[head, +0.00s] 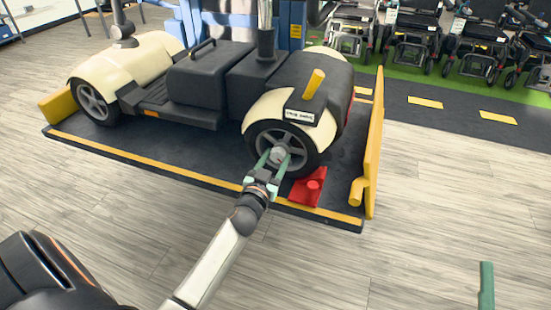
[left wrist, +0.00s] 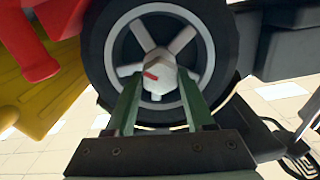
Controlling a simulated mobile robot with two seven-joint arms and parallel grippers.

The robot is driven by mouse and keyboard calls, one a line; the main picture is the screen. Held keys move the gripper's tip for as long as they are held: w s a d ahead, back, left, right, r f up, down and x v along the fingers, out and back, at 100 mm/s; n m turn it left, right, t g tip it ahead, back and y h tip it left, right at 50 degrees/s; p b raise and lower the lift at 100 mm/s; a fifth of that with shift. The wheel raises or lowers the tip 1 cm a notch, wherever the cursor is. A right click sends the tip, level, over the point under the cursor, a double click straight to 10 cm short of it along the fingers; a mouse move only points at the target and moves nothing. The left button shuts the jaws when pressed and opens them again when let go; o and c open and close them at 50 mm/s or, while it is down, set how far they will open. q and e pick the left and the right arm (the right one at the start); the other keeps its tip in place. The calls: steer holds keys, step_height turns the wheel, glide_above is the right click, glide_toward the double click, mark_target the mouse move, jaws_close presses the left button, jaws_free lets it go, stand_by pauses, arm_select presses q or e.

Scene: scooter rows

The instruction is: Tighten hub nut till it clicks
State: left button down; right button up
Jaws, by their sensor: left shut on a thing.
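The hub nut (head: 278,155) is a pale grey piece at the middle of the scooter's wheel (head: 300,140). In the left wrist view the hub nut (left wrist: 158,74) is faceted, with a short red mark on its face. My left gripper (head: 274,160) reaches the wheel from the front, its two green fingers on either side of the nut and shut on it. The fingers (left wrist: 160,92) hide parts of the nut's sides. Only one green finger of my right gripper (head: 487,286) shows, at the lower right edge, away from the scooter.
The cream and black scooter (head: 212,85) stands on a dark platform (head: 160,143) with yellow edging. A red wedge (head: 308,190) lies beside the wheel, and a yellow barrier (head: 374,150) stands to the right. The wooden floor at right is clear.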

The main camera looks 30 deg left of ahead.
arm_select(q)
steer(key=m, duration=0.3)
steer(key=shift+r, duration=0.1)
steer(key=m, duration=0.4)
steer(key=shift+p, duration=0.3)
steer(key=m, duration=1.1)
steer(key=shift+m, duration=0.3)
arm_select(e)
steer(key=f, duration=0.1)
steer(key=w+f+m+h, duration=0.1)
steer(key=f+g+h, duration=0.1)
steer(key=f, duration=0.1)
steer(key=shift+w+d+m, duration=0.2)
steer(key=shift+w+m, duration=0.2)
arm_select(q)
steer(key=shift+c, duration=1.3)
jaws_free()
steer(key=shift+d, duration=0.1)
arm_select(e)
steer(key=shift+f, duration=0.1)
arm_select(q)
steer(key=shift+s, duration=0.1)
